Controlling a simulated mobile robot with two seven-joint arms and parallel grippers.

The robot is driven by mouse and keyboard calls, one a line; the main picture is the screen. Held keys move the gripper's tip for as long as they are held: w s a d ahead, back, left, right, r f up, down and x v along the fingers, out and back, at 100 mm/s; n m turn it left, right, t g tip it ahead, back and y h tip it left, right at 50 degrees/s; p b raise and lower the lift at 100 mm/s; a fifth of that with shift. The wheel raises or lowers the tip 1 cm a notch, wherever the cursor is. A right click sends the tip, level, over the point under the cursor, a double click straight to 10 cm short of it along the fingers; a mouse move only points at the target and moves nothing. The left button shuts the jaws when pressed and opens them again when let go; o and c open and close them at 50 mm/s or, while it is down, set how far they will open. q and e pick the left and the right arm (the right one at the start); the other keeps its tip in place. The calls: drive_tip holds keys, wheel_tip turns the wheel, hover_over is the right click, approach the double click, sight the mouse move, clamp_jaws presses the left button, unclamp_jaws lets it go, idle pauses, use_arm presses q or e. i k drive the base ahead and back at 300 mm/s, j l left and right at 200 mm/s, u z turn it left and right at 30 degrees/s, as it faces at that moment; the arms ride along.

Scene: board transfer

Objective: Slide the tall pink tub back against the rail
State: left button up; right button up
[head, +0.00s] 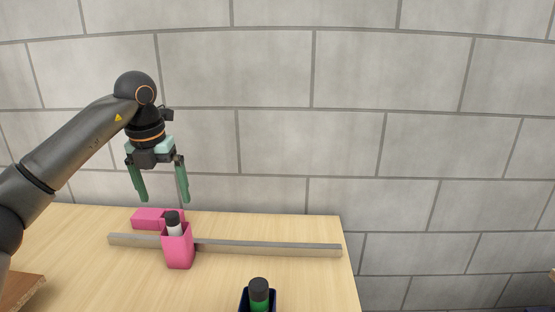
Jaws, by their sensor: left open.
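The tall pink tub (179,253) stands upright on the wooden table, in front of the rail. A white bottle with a black cap (173,222) stands in it. The long, low rail (270,247) runs across the table, and the tub hides part of it. I cannot tell whether the tub touches the rail. My left gripper (164,199) is open and empty, pointing down above the tub and the far side of the table. My right gripper is not in view.
A low pink box (150,217) lies behind the rail. A dark blue container (244,302) with a green, black-capped bottle (259,294) stands at the front. The table (315,285) is bare right of it. A grey block wall (275,130) rises behind.

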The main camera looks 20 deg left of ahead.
sight(179, 252)
drive_tip(key=k+l, duration=0.25)
drive_tip(key=k, duration=0.2)
drive_tip(key=k+l, duration=0.2)
drive_tip(key=k, duration=0.3)
